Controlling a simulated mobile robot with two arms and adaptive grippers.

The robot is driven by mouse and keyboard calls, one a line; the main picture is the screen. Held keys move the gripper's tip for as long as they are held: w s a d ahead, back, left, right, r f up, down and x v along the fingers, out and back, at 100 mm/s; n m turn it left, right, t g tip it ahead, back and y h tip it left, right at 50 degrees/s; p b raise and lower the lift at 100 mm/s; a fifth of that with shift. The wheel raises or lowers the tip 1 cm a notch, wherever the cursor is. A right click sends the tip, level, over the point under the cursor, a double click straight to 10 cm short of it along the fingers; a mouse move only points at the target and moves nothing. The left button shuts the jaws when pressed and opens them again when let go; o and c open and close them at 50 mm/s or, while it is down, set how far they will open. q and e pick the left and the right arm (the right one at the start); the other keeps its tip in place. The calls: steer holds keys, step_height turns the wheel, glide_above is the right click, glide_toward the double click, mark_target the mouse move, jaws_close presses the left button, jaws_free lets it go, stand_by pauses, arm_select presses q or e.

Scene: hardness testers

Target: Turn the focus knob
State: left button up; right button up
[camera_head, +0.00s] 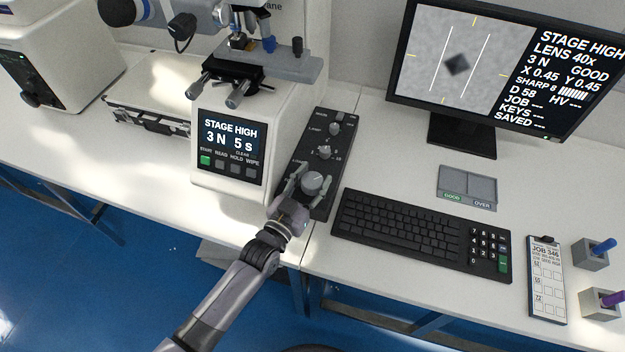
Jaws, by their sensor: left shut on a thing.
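A black control panel (334,128) with several knobs lies between the tester and the keyboard. Its large grey front knob (314,179) is between the fingers of my left gripper (311,184), which is shut on it. The panel's labels are too small to read surely, so I cannot tell whether this is the focus knob. Smaller knobs sit farther back, one mid-panel (324,152) and one near the back (336,128). The monitor (455,62) reads STAGE HIGH, SHARP 8, and shows a slightly blurred dark diamond between two white lines. My right gripper is not in view.
The hardness tester (227,190) stands left of the panel, its display reading STAGE HIGH, 3 N, 5 s. A black keyboard (420,233) lies close on the right. A grey two-part tray (467,187), a job card (546,280) and two pen blocks (590,257) are farther right.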

arm_select(q)
steer(key=o, duration=1.2)
steer(key=v, duration=1.2)
